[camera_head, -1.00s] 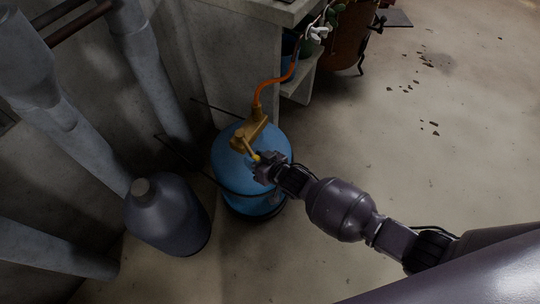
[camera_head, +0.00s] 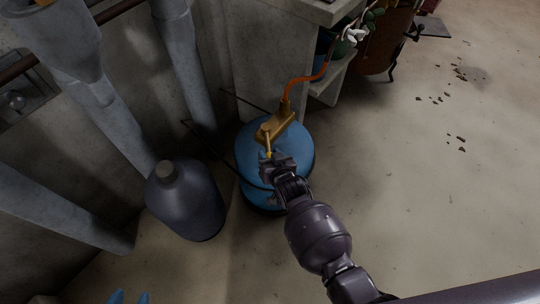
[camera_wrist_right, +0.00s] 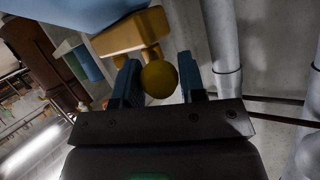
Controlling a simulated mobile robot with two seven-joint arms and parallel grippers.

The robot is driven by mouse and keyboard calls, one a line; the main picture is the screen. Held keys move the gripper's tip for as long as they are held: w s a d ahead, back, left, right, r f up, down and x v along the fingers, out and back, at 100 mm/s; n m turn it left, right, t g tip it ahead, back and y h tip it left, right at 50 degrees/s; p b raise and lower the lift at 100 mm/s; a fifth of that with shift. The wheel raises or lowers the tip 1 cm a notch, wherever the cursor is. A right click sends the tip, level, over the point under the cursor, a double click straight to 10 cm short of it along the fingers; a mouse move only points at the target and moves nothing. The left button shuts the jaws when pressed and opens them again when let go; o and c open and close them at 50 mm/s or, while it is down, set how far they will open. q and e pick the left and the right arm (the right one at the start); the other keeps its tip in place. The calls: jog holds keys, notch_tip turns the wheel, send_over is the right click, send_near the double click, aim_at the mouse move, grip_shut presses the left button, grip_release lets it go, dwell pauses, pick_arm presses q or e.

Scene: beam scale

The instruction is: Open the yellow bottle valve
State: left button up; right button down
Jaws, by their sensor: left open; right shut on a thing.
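The blue bottle (camera_head: 247,160) stands upright on the floor. A brass-yellow valve (camera_head: 275,127) sits on its top, with a thin yellow lever (camera_head: 268,143) pointing toward the bottom of the head view. My right gripper (camera_head: 271,158) is at the lever's end. In the right wrist view its blue fingers stand either side of the round yellow knob (camera_wrist_right: 159,78), shut on it, with the valve body (camera_wrist_right: 132,33) just beyond.
A dark grey bottle (camera_head: 185,200) stands left of the blue one. An orange hose (camera_head: 305,80) runs from the valve up toward a concrete bench (camera_head: 272,60). Thick grey pipes (camera_head: 185,70) line the wall. The floor to the right is open.

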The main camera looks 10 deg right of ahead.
dwell(0.3)
jog(key=c, duration=0.7)
grip_release()
pick_arm(q)
jog(key=shift+r, duration=0.1)
